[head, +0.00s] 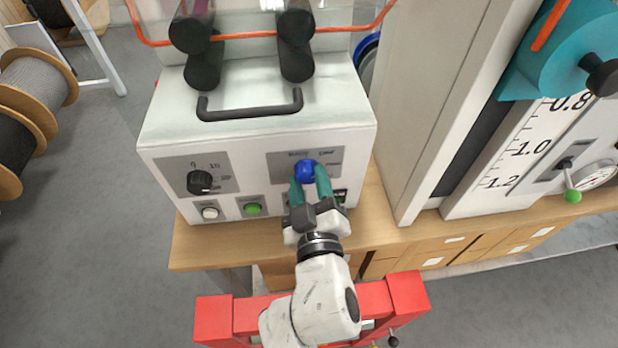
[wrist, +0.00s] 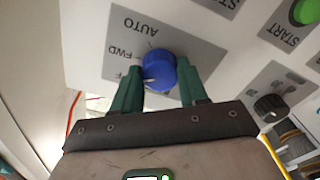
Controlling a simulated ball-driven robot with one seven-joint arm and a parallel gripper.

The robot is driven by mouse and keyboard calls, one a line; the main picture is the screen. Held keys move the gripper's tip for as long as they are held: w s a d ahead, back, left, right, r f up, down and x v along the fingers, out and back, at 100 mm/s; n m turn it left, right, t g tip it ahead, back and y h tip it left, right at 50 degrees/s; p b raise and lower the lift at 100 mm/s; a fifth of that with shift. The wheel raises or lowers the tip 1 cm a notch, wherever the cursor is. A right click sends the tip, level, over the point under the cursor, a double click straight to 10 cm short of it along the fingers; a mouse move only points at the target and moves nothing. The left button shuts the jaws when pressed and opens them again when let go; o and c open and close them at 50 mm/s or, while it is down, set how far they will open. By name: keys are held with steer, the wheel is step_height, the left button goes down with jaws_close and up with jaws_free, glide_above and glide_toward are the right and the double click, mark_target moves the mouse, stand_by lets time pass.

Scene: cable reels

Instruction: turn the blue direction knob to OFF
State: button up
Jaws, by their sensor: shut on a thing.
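The blue direction knob (head: 304,170) sits on a grey label plate on the right half of the white machine's front panel. My gripper (head: 309,180) has its two green fingers on either side of the knob, shut on it. In the wrist view the knob (wrist: 158,72) stands between the fingers. The labels AUTO and FWD show on the plate there; another label beside the left finger is mostly hidden, with only one letter showing. A small pale mark shows on the knob's left side, facing roughly the FWD label and the part-hidden one; I cannot tell exactly which.
A black knob (head: 200,182) is on the panel's left. A white button (head: 210,213) and a green button (head: 253,209) sit below. The machine stands on a wooden bench (head: 190,247). A tall pale cabinet (head: 432,90) is close on the right.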

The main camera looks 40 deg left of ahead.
steer(key=shift+f+n+p, duration=0.1)
steer(key=shift+n+p, duration=0.25)
steer(key=shift+n, duration=0.85)
steer(key=o, duration=1.1)
steer(key=shift+c, duration=0.2)
steer(key=v, duration=1.1)
steer(key=shift+p, duration=0.35)
